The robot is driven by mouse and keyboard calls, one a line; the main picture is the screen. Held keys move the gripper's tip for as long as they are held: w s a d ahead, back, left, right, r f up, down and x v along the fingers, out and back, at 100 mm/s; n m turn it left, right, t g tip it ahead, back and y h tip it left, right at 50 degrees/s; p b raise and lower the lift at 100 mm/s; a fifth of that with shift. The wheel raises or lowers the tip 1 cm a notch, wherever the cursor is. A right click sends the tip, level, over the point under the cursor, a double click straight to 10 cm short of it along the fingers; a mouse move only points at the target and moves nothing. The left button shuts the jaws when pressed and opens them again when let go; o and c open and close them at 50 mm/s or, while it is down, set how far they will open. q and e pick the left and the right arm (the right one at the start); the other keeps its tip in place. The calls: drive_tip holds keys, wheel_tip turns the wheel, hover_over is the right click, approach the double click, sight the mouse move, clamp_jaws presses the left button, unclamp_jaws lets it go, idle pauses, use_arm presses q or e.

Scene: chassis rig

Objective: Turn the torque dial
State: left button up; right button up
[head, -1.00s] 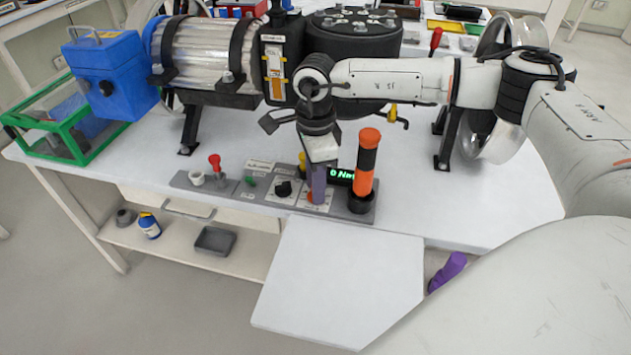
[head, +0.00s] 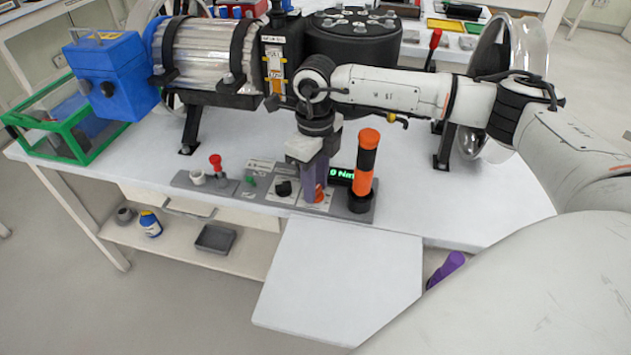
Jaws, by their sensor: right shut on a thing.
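The orange-red torque dial (head: 319,193) sits on the grey control panel (head: 365,216) at the front of the bench, just left of a green display (head: 341,174) that reads 0 Nm. My right gripper (head: 315,193) points down over the dial, and its purple fingers are shut on it. The fingers hide much of the dial, so its pointer cannot be read. My left gripper is not in view.
An orange-and-black handle (head: 366,160) stands close right of the gripper. A black knob (head: 284,188), a red-topped lever (head: 216,162) and a white cup (head: 197,178) are to the left. A large motor (head: 205,52) is behind.

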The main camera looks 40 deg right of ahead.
drive_tip(key=shift+m, duration=0.5)
drive_tip(key=o, duration=1)
drive_tip(key=shift+o, duration=0.2)
drive_tip(key=shift+r, duration=0.15)
wheel_tip(320, 180, up, 10)
